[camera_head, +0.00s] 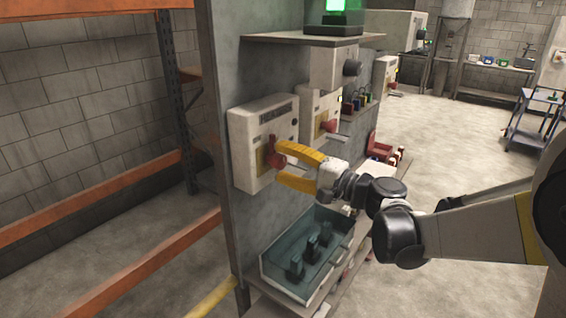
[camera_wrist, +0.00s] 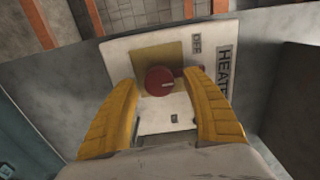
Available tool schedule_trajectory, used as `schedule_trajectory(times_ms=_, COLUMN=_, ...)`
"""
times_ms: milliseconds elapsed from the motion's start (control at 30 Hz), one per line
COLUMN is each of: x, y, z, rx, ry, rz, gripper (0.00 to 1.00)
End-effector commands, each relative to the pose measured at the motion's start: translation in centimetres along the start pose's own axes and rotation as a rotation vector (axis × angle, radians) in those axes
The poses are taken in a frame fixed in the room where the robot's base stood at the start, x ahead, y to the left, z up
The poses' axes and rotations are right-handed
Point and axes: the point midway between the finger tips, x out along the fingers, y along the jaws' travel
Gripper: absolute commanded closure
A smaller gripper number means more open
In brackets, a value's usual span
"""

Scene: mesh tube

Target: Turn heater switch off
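The heater switch box (camera_head: 258,146) is a white box on the grey panel, with a HEATER label. My gripper (camera_head: 283,163) has yellow fingers, open, spread either side of the red knob at the box front. In the wrist view the right fingertip is nearer the knob; contact cannot be told.
A second white switch box (camera_head: 320,112) with a red knob stands just right. A shelf with a green lamp (camera_head: 340,8) is above. A grey-blue bin (camera_head: 310,256) holding dark parts sits below my gripper. An orange rack (camera_head: 100,185) is left.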

Motion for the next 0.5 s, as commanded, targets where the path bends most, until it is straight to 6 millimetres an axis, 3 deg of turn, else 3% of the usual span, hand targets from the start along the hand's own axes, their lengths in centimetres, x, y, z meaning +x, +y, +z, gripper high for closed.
schedule_trajectory(times_ms=267, x=-1.2, y=0.0, z=-0.1, rx=0.0, ry=0.003, rz=0.001, gripper=0.43)
schedule_trajectory(times_ms=500, x=-6.4, y=0.0, z=-0.1, rx=0.0, ry=0.005, rz=0.0, gripper=0.43)
